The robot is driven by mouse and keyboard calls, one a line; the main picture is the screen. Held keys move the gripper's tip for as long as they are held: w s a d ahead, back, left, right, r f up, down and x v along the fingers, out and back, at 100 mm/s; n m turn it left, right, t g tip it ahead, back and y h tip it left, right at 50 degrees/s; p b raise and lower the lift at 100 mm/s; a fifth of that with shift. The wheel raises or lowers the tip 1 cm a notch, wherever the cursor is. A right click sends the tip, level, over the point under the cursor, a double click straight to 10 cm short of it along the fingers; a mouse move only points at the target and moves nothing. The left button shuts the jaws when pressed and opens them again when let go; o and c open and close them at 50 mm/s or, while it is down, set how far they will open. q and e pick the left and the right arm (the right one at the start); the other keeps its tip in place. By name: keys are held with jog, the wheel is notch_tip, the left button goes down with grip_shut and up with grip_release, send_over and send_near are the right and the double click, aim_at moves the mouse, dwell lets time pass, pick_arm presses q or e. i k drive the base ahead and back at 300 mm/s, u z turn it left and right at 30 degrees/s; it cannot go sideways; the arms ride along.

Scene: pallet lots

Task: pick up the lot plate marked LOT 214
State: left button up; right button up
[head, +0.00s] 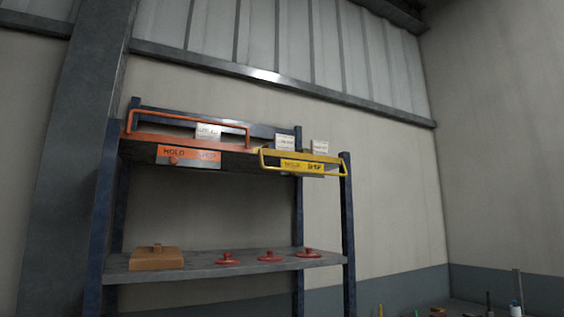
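Three small pale plates stand on the upper level of a blue-posted rack: a left plate (208,131), a middle plate (285,142) and a right plate (320,147). Their print is too small to read, so I cannot tell which one is LOT 214. The left plate is partly behind the orange rail (190,114). The lower parts of the other two are close behind the yellow rail (300,155). Neither of my grippers is in view.
An orange sign (188,155) reading HOLD and a yellow sign (303,167) hang on the upper level's front. The lower shelf (200,269) bears a brown block (157,258) and three red knobbed discs (269,256). Small items stand low at right, by the wall.

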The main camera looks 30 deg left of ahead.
aim_at(318, 147)
jog(key=k, duration=0.45)
jog(key=u, duration=2.7)
jog(key=i, duration=3.15)
jog(key=z, duration=3.5)
jog(key=k, duration=0.1)
jog(key=z, duration=0.2)
